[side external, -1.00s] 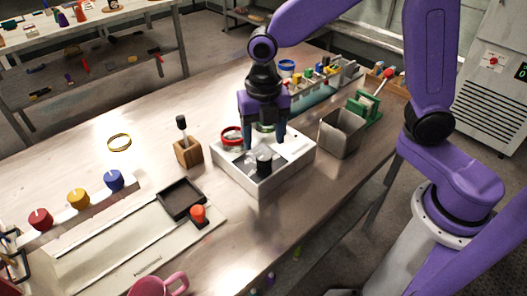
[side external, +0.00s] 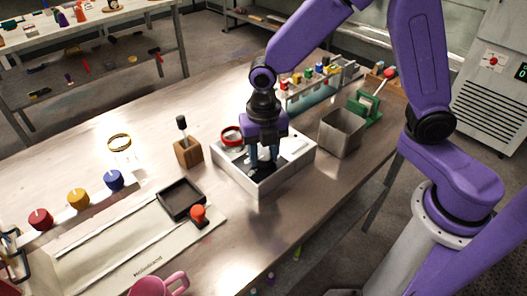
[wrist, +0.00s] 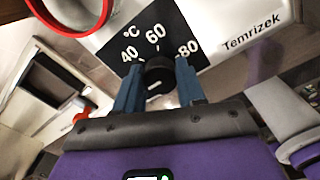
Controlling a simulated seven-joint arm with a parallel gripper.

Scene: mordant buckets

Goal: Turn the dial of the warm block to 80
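The warm block (side external: 262,190) is a white box on the bench, marked "Temrizek" in the wrist view (wrist: 245,42). Its black dial (wrist: 158,72) sits on a black scale plate (wrist: 139,28) with °C and the numbers 40, 60 and 80. My gripper (side external: 264,164) points down over the block. A small light mark shows on the dial's near side; where the pointer stands on the scale is hard to tell.
A red ring (side external: 232,135) lies on the block's far left part. A wooden holder (side external: 188,151) and a black tray (side external: 181,198) stand left of it. A grey metal bin (side external: 342,131) stands close on the right. Racked coloured items (side external: 318,74) are behind.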

